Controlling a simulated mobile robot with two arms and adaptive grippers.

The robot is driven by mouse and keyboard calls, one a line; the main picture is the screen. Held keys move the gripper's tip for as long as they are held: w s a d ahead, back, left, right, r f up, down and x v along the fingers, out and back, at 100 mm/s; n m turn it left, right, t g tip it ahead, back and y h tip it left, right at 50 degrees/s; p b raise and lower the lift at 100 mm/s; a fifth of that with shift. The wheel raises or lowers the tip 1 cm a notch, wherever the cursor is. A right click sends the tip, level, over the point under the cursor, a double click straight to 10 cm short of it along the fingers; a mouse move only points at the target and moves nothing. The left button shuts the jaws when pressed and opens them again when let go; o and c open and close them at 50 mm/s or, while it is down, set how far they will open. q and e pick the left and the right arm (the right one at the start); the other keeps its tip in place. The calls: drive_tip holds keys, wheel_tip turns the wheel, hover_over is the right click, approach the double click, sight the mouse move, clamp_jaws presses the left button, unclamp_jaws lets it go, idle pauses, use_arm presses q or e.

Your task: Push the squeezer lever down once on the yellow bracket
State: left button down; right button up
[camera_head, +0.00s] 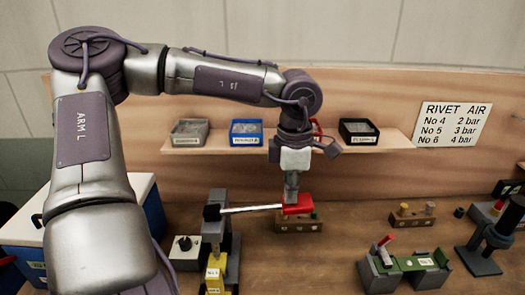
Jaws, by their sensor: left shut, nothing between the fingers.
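The squeezer (233,246) is a dark grey bench press at the lower middle. Its lever (250,209) is a pale rod running right, about level, to a red handle (299,205). The yellow bracket (215,272) sits at the front of the squeezer, below its head, with a small label at its foot. My left gripper (291,197) points down over the red handle, its fingers shut and empty. The fingertips are at the handle's top; I cannot tell whether they touch it. My right gripper is out of view.
A wooden block (300,225) stands behind the handle. A control box with a knob (185,246) is left of the squeezer. A green fixture with a red lever (405,266) and a black stand (480,258) are at right. Bins line the shelf (205,148) behind.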

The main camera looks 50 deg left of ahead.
use_arm(q)
drive_tip(key=shift+f, duration=0.55)
wheel_tip(320, 180, up, 13)
drive_tip(key=p, duration=0.7)
